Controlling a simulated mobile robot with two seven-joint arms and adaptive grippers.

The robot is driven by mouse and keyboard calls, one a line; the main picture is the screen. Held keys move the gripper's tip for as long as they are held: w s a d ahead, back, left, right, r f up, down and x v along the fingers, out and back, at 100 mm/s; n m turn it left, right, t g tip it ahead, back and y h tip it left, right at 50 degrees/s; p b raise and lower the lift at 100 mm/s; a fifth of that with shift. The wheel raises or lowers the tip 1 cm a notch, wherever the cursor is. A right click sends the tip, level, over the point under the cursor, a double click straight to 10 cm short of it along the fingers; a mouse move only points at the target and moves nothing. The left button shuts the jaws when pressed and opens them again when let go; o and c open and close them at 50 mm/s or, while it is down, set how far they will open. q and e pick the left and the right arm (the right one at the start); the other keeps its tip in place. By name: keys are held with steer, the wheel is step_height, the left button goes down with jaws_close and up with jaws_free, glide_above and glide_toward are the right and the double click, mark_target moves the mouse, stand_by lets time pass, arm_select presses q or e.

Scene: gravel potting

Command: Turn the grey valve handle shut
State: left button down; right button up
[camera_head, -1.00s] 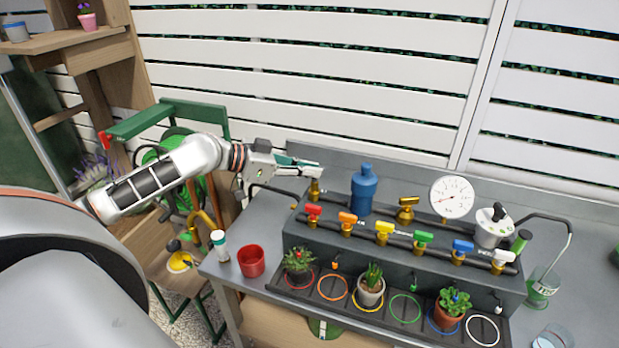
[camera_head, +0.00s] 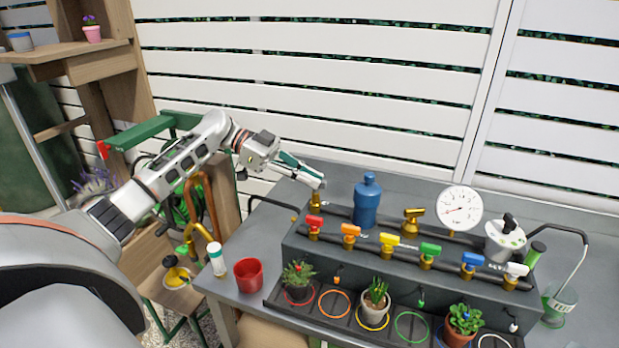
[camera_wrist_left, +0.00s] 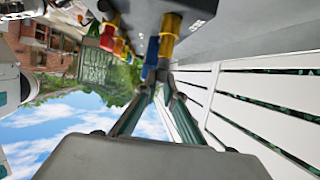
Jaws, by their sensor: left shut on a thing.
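My left gripper (camera_head: 317,183) reaches in from the left to the brass valve (camera_head: 315,199) at the left end of the rig's back pipe. Its fingers are shut on the grey valve handle on top of that valve. The fingers hide most of the handle, so its exact angle cannot be told. In the left wrist view the fingertips (camera_wrist_left: 162,80) come together at the valve, with brass fittings (camera_wrist_left: 169,38) just beyond. My right gripper is not in view.
A blue bottle (camera_head: 367,203) stands close to the right of the gripper. A row of coloured valves, a white gauge (camera_head: 460,208) and a white-topped canister (camera_head: 503,241) lie further right. A red cup (camera_head: 249,276) and potted plants stand in front. The white slatted wall is behind.

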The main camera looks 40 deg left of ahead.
arm_select(q)
steer(key=shift+f+m+g, duration=0.15)
steer(key=shift+m+g, duration=0.35)
steer(key=c, duration=2.1)
jaws_free()
steer(key=shift+c, duration=0.2)
steer(key=shift+w, duration=0.1)
steer(key=v, duration=1.2)
